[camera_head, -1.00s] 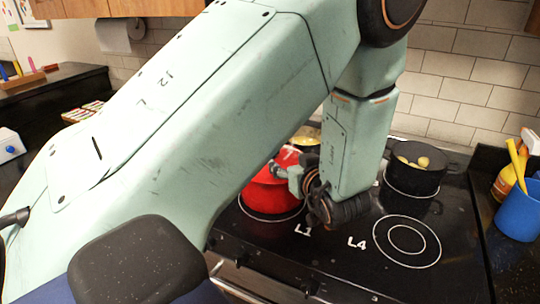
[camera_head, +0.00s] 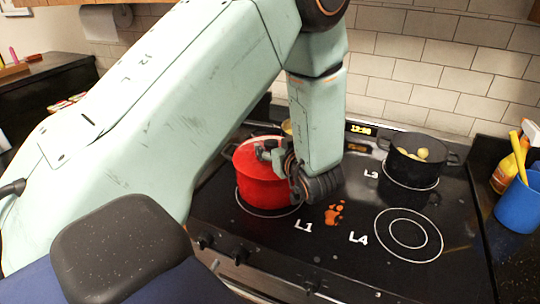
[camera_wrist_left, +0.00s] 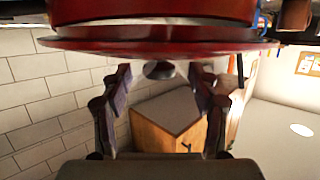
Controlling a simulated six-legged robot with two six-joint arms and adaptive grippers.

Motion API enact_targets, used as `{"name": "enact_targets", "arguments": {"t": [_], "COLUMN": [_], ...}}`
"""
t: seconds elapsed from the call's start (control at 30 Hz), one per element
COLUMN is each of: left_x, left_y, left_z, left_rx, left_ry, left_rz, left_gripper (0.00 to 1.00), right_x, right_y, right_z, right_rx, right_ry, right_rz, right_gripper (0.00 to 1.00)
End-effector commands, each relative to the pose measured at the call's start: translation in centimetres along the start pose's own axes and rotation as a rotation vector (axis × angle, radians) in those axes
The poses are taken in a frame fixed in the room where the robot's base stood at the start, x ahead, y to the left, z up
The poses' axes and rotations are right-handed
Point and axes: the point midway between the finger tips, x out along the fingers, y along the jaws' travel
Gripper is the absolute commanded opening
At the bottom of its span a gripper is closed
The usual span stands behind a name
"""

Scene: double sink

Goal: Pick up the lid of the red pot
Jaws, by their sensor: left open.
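My left gripper (camera_head: 268,150) is at the pot's upper right, level with the lid. In the left wrist view, the lid (camera_wrist_left: 150,46) spans the top of the picture, with its dark knob (camera_wrist_left: 158,70) below the rim. My open left gripper (camera_wrist_left: 160,82) has one finger on each side of the knob; I cannot tell whether they touch it. My right gripper is out of view.
A black pot (camera_head: 415,170) with yellowish round things stands on the back-right burner. The front-right burner (camera_head: 408,236) is empty. An orange mark (camera_head: 335,212) is on the cooktop near L1. A blue cup (camera_head: 520,205) and a yellow bottle (camera_head: 507,170) stand at the right.

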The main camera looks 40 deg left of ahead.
Motion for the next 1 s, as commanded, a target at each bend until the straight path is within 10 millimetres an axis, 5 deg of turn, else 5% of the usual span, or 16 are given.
{"name": "enact_targets", "arguments": {"t": [0.2,0.5,1.0], "left_x": [2.5,2.9,2.9], "left_y": [-0.1,-0.1,-0.1], "left_z": [-0.1,-0.1,-0.1], "left_rx": [-0.001,0.0,0.0], "left_ry": [0.0,0.0,-0.001], "left_rz": [-0.001,-0.001,0.0], "left_gripper": [0.61,0.6,0.18], "right_x": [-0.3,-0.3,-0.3], "right_y": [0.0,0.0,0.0], "right_z": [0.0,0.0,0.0], "right_rx": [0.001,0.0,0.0], "right_ry": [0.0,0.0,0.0], "right_rz": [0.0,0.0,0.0], "right_gripper": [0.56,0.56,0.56]}}
